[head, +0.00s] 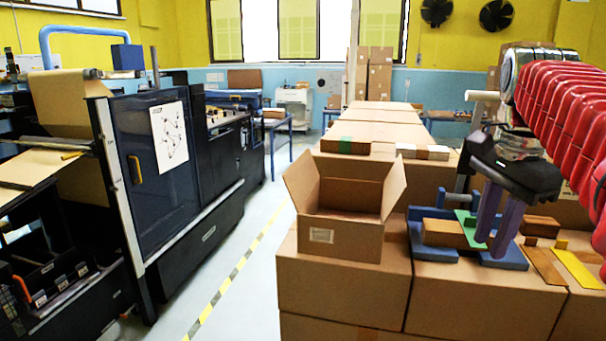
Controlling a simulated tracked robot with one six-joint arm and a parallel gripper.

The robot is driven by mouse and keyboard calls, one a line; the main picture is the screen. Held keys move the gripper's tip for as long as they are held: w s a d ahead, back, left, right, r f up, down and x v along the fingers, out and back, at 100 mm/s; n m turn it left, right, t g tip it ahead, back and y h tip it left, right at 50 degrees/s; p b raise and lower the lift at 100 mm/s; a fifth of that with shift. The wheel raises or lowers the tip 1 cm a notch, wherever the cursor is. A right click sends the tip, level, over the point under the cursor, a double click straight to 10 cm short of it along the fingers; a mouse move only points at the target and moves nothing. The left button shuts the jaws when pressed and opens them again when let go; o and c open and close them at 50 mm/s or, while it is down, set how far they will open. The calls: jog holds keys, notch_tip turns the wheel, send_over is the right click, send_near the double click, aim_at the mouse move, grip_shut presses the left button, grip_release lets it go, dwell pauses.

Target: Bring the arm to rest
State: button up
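My gripper (491,248) hangs at the right with its two purple fingers pointing down. The fingers stand apart, and I see nothing held between them. The fingertips appear over the right end of a brown block (445,233) and a green piece (464,217) by a blue fixture (436,253). I cannot tell whether they touch. My arm, in a red ribbed cover, comes in from the right edge.
The blue fixture sits on cardboard boxes (475,300). An open carton (345,240) stands left of it. Brown and yellow strips (577,268) lie to the right. A dark machine (165,180) fills the left. A clear floor aisle (250,270) runs between.

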jog(key=s+a+f+n+t, duration=0.2)
jog(key=s+a+f+n, duration=0.4)
jog(key=f, duration=0.4)
jog(key=s+a+f+n+t, duration=0.2)
jog(key=s+a+f+n, duration=0.5)
jog(key=a+f+n, duration=0.2)
jog(key=shift+s+a+f+n+y, duration=0.3)
jog(key=shift+f+n, duration=0.2)
jog(key=shift+f, duration=0.25)
